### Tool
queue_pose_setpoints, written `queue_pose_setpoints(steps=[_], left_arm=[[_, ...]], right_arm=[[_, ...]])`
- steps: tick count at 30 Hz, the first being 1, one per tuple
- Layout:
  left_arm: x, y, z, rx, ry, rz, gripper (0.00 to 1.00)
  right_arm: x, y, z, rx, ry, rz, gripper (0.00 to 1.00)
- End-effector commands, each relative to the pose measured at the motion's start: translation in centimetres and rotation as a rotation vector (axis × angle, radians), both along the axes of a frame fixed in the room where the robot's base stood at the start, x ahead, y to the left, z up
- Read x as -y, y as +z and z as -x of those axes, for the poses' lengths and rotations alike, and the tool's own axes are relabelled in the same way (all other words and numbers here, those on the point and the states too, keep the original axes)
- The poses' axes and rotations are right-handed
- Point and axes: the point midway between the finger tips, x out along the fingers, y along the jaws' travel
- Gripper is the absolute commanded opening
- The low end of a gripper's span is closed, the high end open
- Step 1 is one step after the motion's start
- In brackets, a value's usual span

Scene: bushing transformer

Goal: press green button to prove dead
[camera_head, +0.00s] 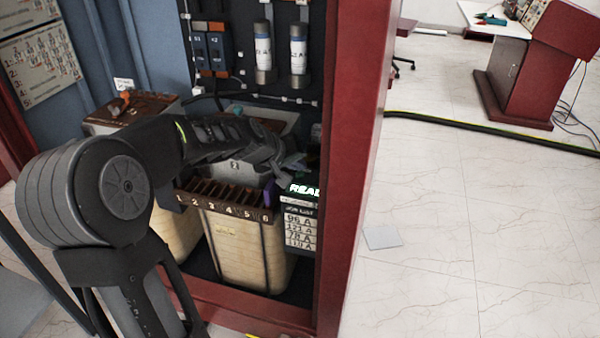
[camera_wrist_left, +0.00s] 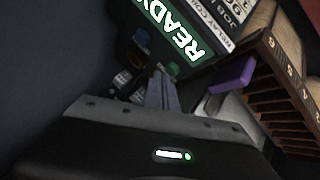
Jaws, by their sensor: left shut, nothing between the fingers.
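A dark device with a lit READY display (camera_head: 303,190) stands inside the red cabinet, right of the numbered rack. In the left wrist view the READY display (camera_wrist_left: 172,32) appears tilted, with small buttons beside it. The green button (camera_wrist_left: 172,69) is just right of my fingertips; a blue button (camera_wrist_left: 142,37) is farther up. My left gripper (camera_head: 292,164) is shut and empty, just above the device. Its fingers (camera_wrist_left: 160,76) point at the button area; I cannot tell whether they touch a button. The green button is not distinguishable in the head view. My right gripper is not in view.
A wooden-fronted rack numbered 1 to 6 (camera_head: 225,206) sits left of the device. A purple piece (camera_wrist_left: 233,75) sits between rack and device. The red cabinet post (camera_head: 352,130) stands close on the right.

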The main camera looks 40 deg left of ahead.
Motion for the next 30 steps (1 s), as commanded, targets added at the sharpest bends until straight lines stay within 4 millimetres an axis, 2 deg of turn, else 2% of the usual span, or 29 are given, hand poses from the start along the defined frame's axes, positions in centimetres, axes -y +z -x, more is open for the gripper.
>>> queue_pose_setpoints(steps=[30], left_arm=[[0.01,-0.76,0.03,-0.001,-0.001,0.001,0.0]], right_arm=[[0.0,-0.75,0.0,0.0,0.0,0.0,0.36]])
